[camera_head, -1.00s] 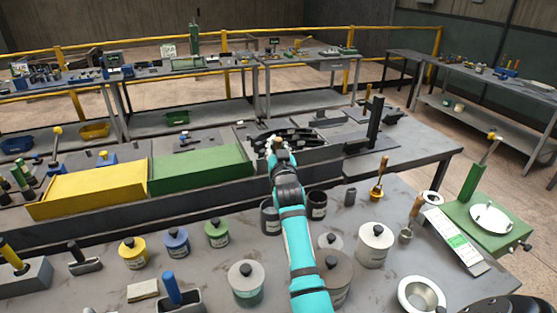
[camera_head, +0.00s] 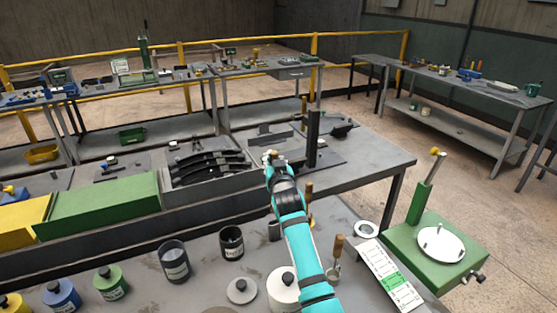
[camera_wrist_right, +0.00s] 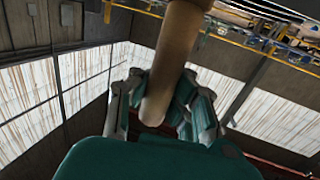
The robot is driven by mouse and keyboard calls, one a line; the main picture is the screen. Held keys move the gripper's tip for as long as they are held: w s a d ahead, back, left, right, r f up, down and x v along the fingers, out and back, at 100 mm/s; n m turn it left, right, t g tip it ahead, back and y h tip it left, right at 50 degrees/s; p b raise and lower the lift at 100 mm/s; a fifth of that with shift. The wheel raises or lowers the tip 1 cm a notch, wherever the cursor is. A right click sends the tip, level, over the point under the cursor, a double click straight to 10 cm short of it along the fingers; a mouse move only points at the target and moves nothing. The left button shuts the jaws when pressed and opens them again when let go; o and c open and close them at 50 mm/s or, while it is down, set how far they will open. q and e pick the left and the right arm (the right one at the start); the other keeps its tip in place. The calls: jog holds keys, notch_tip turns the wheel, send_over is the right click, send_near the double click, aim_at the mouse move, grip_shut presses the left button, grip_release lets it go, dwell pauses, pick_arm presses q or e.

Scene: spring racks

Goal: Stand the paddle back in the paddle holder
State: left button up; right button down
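My right gripper (camera_head: 270,158) is at the end of the turquoise arm, raised over the bench near the black-strip tray. In the right wrist view its fingers (camera_wrist_right: 165,105) close around a brown wooden handle (camera_wrist_right: 172,65), which I take to be the paddle's. Only a small tan tip of it shows in the head view; the rest is hidden. A small dark grey cylinder (camera_head: 274,230) stands on the near bench, partly behind my arm; it may be the paddle holder, but I cannot tell for sure. My left gripper is not in view.
Two dark open pots (camera_head: 173,262) and several lidded pots, one green (camera_head: 110,284), stand on the near bench. A black upright post (camera_head: 313,138) stands beyond the gripper.

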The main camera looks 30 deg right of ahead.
jog(key=shift+a+r, duration=0.15)
jog(key=shift+a, duration=0.2)
pick_arm(q)
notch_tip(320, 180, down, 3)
jog(key=b, duration=0.3)
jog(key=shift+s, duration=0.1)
pick_arm(e)
jog(key=f, duration=0.4)
jog(key=shift+d+f, duration=0.2)
jog(key=shift+f, duration=0.1)
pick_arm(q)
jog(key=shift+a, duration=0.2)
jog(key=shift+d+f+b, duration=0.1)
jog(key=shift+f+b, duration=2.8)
pick_arm(e)
notch_tip(320, 180, down, 8)
dwell(0.6)
jog(key=c, duration=0.9)
grip_release()
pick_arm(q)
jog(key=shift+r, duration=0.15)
pick_arm(e)
jog(key=shift+r, duration=0.15)
